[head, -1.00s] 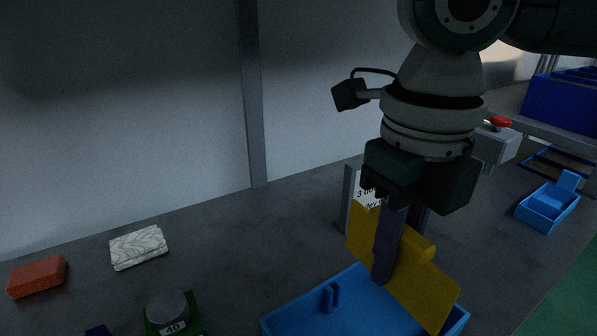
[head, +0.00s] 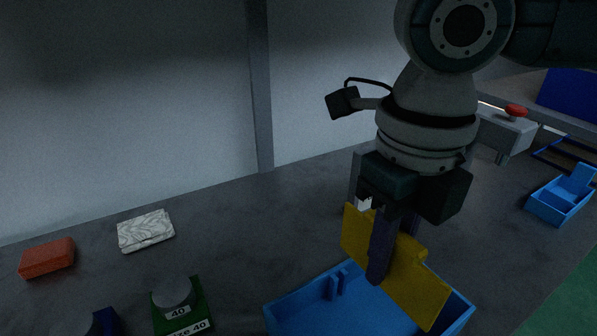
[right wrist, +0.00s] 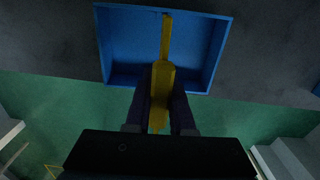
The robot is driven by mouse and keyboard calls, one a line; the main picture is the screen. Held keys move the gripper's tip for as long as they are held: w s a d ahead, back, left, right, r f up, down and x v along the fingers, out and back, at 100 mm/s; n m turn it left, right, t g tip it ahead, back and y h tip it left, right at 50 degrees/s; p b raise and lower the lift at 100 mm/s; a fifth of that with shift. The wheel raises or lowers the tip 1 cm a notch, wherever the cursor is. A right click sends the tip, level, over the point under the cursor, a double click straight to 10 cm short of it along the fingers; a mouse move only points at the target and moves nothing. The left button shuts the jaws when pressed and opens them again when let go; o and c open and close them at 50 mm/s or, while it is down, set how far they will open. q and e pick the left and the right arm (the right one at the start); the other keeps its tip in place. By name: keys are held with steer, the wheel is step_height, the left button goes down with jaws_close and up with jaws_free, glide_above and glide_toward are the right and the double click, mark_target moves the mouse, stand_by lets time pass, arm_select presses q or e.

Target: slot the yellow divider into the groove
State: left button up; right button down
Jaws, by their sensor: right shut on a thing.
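The yellow divider (head: 408,283) is held upright by my right gripper (head: 388,262), whose dark fingers are shut on its raised grip. It hangs over the blue box (head: 285,312). Two short blue ribs (head: 338,284) stand up at the box's far wall, with a narrow groove between them. The divider's left end is close to the ribs in the head view, but I cannot tell whether it touches them. In the right wrist view the divider (right wrist: 165,45) runs across the box (right wrist: 103,45), its far end near the far wall. My left gripper is out of view.
An orange-red block (head: 47,257), a patterned white block (head: 145,230) and a green holder marked 40 (head: 193,300) lie to the left. A smaller blue tray (head: 560,200) and a grey box with a red button (head: 503,130) stand to the right. A sign stand is behind the gripper.

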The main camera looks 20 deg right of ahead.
steer(key=shift+f+b, duration=1)
steer(key=shift+f, duration=1.15)
steer(key=shift+p, duration=0.4)
steer(key=shift+p, duration=0.4)
steer(key=shift+p, duration=0.3)
